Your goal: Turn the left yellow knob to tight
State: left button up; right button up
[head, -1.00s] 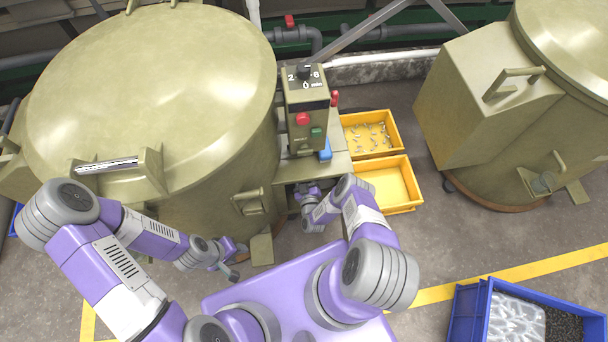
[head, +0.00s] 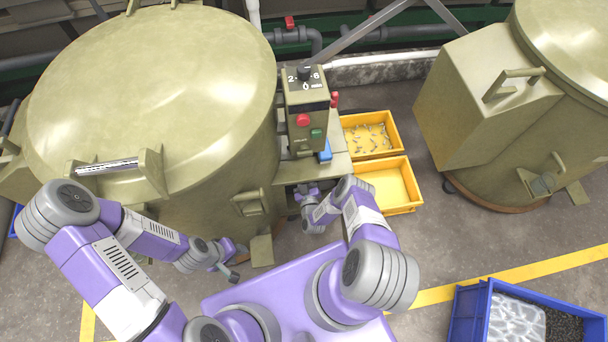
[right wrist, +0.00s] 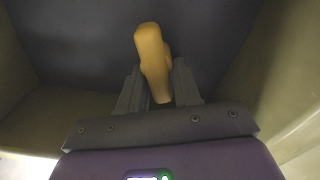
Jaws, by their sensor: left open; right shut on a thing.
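A yellow knob (right wrist: 153,62) shows in the right wrist view as an elongated handle, tilted slightly, between the two dark fingers of my right gripper (right wrist: 160,90). The gripper is shut on it. In the head view my right gripper (head: 306,190) reaches into the opening under the machine's control post, and the knob is hidden there. Only one yellow knob shows, and its tightness cannot be read. My left gripper (head: 231,273) is open and empty, low in front of the big olive barrel (head: 150,90), away from the knob.
The control post (head: 306,110) has a dial, buttons and a blue lever (head: 325,156). Yellow bins (head: 416,208) stand right of it. Another barrel (head: 480,95) is at the right. A blue crate (head: 470,308) is at the lower right. Cabinet walls (right wrist: 285,90) closely flank my right gripper.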

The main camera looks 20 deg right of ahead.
jog(key=m, duration=0.5)
jog(key=shift+s+d, duration=0.2)
jog(key=shift+d, duration=0.2)
jog(key=m, duration=0.5)
jog(key=shift+s+d+f+m, duration=0.1)
jog(key=shift+d+f+m, duration=0.1)
jog(key=shift+d+m, duration=0.2)
jog(key=m, duration=0.5)
jog(key=shift+s+d+f, duration=0.1)
jog(key=shift+d+f, duration=0.1)
jog(key=shift+f, duration=0.15)
jog(key=m, duration=0.6)
jog(key=shift+f, duration=0.4)
